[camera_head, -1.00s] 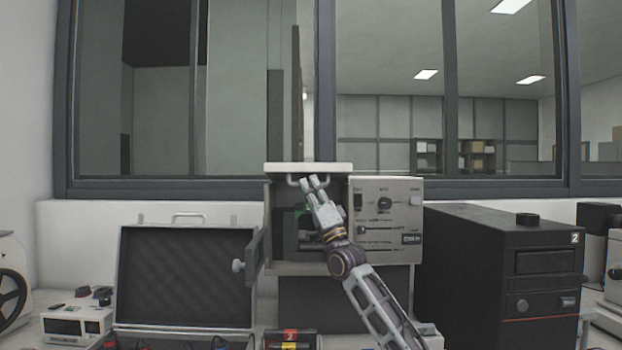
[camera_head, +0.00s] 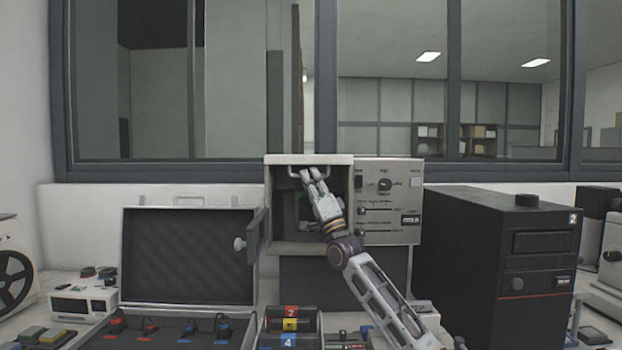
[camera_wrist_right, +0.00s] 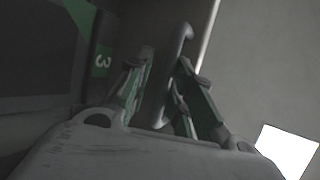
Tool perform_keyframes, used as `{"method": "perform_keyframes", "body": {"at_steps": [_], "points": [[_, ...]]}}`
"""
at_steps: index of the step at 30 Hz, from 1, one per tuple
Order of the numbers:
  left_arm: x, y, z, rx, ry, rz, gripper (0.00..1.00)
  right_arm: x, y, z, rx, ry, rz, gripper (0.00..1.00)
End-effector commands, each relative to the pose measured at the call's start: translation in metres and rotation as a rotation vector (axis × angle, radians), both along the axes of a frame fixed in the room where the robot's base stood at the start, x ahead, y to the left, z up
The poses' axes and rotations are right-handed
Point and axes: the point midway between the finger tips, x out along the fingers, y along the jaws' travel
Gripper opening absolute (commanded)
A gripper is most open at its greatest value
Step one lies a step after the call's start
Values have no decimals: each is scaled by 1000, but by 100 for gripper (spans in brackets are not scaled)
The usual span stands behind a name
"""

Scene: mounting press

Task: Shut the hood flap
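The mounting press is a grey box with an open front chamber and a control panel (camera_head: 388,203) on its right. The hood flap (camera_head: 308,159) shows as a pale strip along the chamber's top, raised, with a bar handle (camera_head: 293,172) below its edge. My right gripper (camera_head: 313,174) is up at this handle, in front of the opening. In the right wrist view the handle bar (camera_wrist_right: 178,60) runs between the two spread fingers (camera_wrist_right: 165,85). A gap shows on the left finger's side; contact on the right side is unclear. My left gripper is out of view.
A dark side door (camera_head: 254,238) with a knob stands open left of the chamber. An open black case (camera_head: 188,257) lies to the left. A large black unit (camera_head: 497,262) stands at the right. Numbered boxes (camera_head: 290,325) sit in front.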

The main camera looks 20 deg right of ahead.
Motion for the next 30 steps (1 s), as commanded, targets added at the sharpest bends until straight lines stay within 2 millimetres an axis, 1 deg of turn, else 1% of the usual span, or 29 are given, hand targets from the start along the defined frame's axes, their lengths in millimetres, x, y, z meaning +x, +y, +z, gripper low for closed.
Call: {"method": "perform_keyframes", "body": {"at_steps": [1,3,20,25,30], "points": [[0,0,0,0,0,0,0,4,0,-7,-3,13,-1,27],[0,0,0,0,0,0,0,3,0,-6,-3,12,-2,34],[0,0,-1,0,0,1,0,0,1,-3,-3,3,-2,34],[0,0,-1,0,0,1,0,-3,-1,-7,-3,2,-2,34],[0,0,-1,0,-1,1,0,-9,-3,-15,-3,2,-1,34]]}}
